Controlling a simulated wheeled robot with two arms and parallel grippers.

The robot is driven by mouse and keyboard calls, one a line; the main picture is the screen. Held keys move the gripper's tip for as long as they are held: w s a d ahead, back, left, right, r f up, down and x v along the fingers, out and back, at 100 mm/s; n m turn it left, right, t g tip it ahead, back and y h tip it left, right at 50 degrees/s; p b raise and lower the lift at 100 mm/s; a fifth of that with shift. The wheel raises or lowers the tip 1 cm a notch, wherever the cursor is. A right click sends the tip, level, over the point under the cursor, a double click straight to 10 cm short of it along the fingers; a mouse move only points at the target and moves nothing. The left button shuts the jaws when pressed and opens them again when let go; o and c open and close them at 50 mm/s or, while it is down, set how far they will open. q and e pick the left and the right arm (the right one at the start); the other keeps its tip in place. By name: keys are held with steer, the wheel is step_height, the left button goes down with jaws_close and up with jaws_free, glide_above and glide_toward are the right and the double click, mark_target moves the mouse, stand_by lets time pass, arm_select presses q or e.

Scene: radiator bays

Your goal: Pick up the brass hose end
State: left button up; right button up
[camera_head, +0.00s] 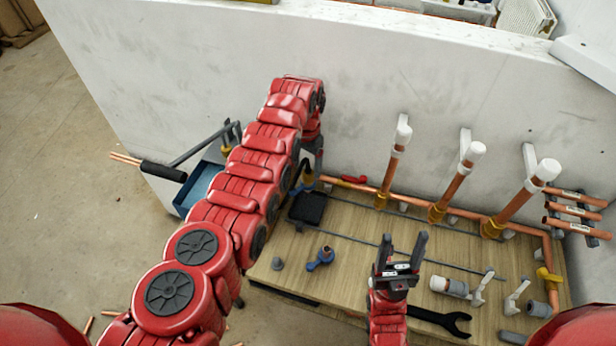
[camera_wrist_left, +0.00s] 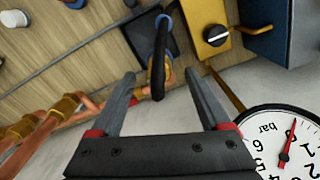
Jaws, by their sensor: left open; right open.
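The hose (camera_wrist_left: 156,75) shows in the left wrist view as a black curved piece with a brass-coloured stretch and a blue part at its top; which part is the brass end is hard to tell. In the head view a brass-coloured bit (camera_head: 308,176) stands above the black pad. My left gripper (camera_head: 313,165) points down beside it. In the left wrist view my left gripper (camera_wrist_left: 160,76) is open, with the hose between or just beyond its fingertips, and no contact is clear. My right gripper (camera_head: 404,238) is open and empty above the board's front.
Copper pipes with white caps (camera_head: 478,150) rise along the wall on the right. A pressure gauge (camera_wrist_left: 285,145) and a brass-coloured block with a black knob (camera_wrist_left: 212,35) are near my left gripper. A blue tray (camera_head: 198,187) is at left. A black wrench (camera_head: 440,320) lies in front.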

mark_target(308, 172)
arm_select(q)
steer(key=f+b, duration=0.1)
steer(key=b, duration=0.1)
steer(key=f+b, duration=0.1)
steer(key=f, duration=0.1)
steer(key=f+b, duration=0.1)
steer(key=b, duration=0.1)
steer(key=shift+w+d+f+b, duration=0.2)
steer(key=shift+w+f+b, duration=0.05)
steer(key=shift+b, duration=0.1)
steer(key=shift+f, duration=0.4)
steer(key=shift+r, duration=0.1)
steer(key=shift+c, duration=0.2)
steer(key=shift+s, duration=0.1)
steer(key=c, duration=1.1)
steer(key=shift+r, duration=0.1)
